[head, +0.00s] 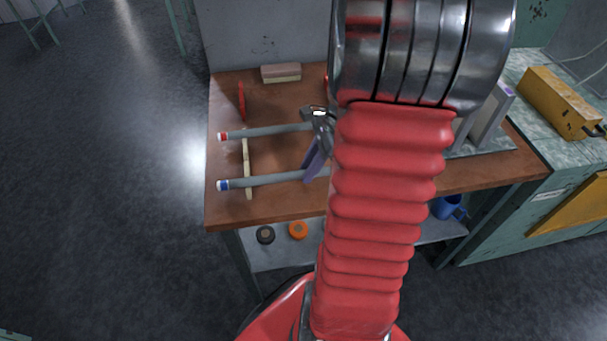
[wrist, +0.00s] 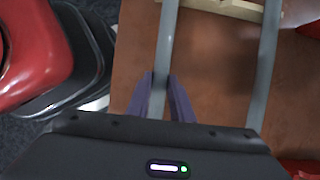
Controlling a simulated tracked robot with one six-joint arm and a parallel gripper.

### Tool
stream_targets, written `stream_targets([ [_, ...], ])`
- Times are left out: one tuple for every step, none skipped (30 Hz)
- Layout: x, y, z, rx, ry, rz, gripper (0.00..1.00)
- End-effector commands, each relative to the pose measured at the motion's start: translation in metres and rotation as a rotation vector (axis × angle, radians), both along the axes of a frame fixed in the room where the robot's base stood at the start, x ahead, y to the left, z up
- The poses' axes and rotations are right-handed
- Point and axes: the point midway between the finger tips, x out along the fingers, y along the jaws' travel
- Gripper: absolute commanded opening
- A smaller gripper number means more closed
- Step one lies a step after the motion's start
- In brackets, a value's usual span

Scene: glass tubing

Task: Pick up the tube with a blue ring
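The tube with a blue ring (head: 270,181) is a long grey tube lying nearly level at the front of the brown bench, its blue ring (head: 222,185) at the left end. My gripper (head: 309,177) reaches it near its right part. In the wrist view my gripper's purple fingers (wrist: 160,88) sit on either side of this tube (wrist: 166,45), close to it. Whether they press on it is not clear. The blue ring is outside the wrist view. A second grey tube with a red ring (head: 270,132) lies behind, and shows at the right in the wrist view (wrist: 265,65).
A pale wooden rest (head: 247,160) lies under the tubes' left parts. A red upright piece (head: 241,100) and a brush-like block (head: 281,73) are farther back. Grey boxes (head: 490,115) stand at the right. My arm hides the bench's middle.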

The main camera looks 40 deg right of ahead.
Motion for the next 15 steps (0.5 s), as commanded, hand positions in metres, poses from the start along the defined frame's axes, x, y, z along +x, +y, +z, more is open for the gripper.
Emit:
stream_targets([
  [0.0008,-0.0008,0.0003,-0.002,-0.002,-0.001,0.12],
  [0.0009,-0.0009,0.0003,-0.002,-0.002,-0.001,0.1],
  [0.0009,-0.0009,0.0003,-0.003,-0.002,-0.002,0.07],
  [0.001,-0.001,0.0003,-0.003,-0.002,-0.002,0.05],
  [0.001,-0.001,0.0004,-0.003,-0.003,-0.001,0.03],
  [0.0011,-0.0011,0.0004,-0.003,-0.002,-0.002,0.0],
  [0.0012,-0.0011,0.0004,-0.003,-0.003,-0.001,0.0],
  [0.0012,-0.0012,0.0004,-0.004,-0.002,-0.001,0.0],
  [0.0013,-0.0013,0.0005,-0.004,-0.003,-0.001,0.0],
  [0.0013,-0.0013,0.0005,-0.004,-0.003,-0.001,0.0],
  [0.0014,-0.0013,0.0005,-0.004,-0.003,-0.001,0.0],
  [0.0014,-0.0014,0.0006,-0.004,-0.003,-0.001,0.0],
  [0.0014,-0.0014,0.0006,-0.005,-0.004,-0.001,0.0],
  [0.0015,-0.0015,0.0008,-0.005,-0.004,-0.001,0.0],
  [0.0016,-0.0016,0.0013,-0.005,-0.004,-0.001,0.0],
])
